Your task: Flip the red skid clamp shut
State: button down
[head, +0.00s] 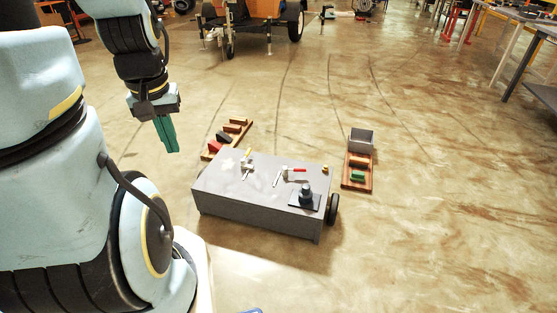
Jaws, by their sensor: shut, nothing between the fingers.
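The red clamp (294,170) sits on top of the grey skid (260,213), near the middle of its far half. Its red handle points to the right and looks low over the top, and a pale metal part slants down to the left. At this size I cannot tell whether the clamp is open or shut. My gripper (172,151) has green fingers, pointing down, shut and empty. It hangs in the air left of the skid, well apart from the clamp.
A yellow-handled clamp (247,163) and a dark fixture on a plate (305,198) stand on the skid. Wooden boards with blocks lie behind it (229,137) and to its right (357,182), with a grey bin (361,138). Open floor surrounds these; a trailer (262,14) is far back.

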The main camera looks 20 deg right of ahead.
aim_at(284, 169)
jog(key=i+l+u, duration=0.1)
jog(key=i+l, duration=0.2)
jog(key=i+l+u, duration=0.1)
jog(key=i+l, duration=0.2)
jog(key=l, duration=0.25)
jog(key=i+l+u, duration=0.1)
jog(key=i+l, duration=0.15)
jog(key=l, duration=0.2)
